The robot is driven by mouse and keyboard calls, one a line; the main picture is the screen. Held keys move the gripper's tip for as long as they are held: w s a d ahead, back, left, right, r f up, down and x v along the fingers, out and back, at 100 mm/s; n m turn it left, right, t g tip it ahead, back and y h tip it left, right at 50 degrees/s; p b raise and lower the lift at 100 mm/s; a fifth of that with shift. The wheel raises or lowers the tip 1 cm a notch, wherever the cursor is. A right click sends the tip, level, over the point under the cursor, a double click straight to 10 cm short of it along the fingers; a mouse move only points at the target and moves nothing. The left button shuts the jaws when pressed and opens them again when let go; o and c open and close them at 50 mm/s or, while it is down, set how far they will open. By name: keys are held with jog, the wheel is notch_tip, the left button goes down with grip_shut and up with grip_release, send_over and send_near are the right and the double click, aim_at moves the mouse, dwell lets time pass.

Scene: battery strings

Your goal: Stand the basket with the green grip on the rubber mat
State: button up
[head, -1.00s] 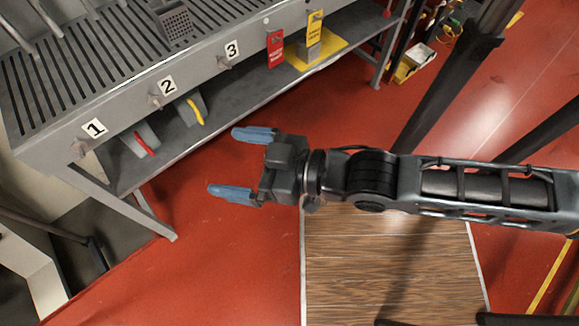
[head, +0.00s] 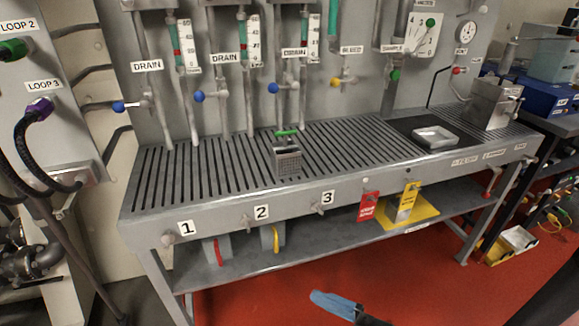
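The basket (head: 287,163) is a small grey perforated box with a green grip (head: 287,133) on top. It stands upright on the slatted bench top, behind the number 3 and 2 labels. A black mat (head: 402,124), which looks like the rubber mat, lies on the bench top to the right, with a shallow pale metal dish on it. My gripper (head: 335,318) is at the bottom edge, low in front of the bench and far from the basket. Only one blue finger shows, with red floor beside it; the other finger is out of frame. It looks open and empty.
A metal box (head: 492,103) stands right of the mat. Valves and pipes rise behind the bench (head: 210,190). Red and yellow tags hang at its front. Grey holders with red and yellow grips sit on the lower shelf. Slats between basket and mat are clear.

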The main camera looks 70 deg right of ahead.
jog(key=w+d+f+m+h, duration=0.3)
jog(key=w+d+h, duration=0.1)
jog(key=w+d, duration=0.4)
jog(key=m+g+h+b, duration=0.2)
jog(key=m+g+h, duration=0.25)
jog(key=h, duration=0.25)
send_near(285, 152)
jog(key=shift+t, duration=0.35)
jog(key=d, duration=0.1)
jog(key=w+d+f, duration=0.1)
jog(key=d, duration=0.1)
jog(key=w+d+f, duration=0.1)
jog(key=shift+w+d, duration=0.15)
jog(key=shift+w, duration=0.1)
jog(key=shift+p+x, duration=0.6)
jog(key=shift+x, duration=3.2)
jog(key=shift+s+d+f, duration=0.1)
jog(key=shift+c, duration=0.3)
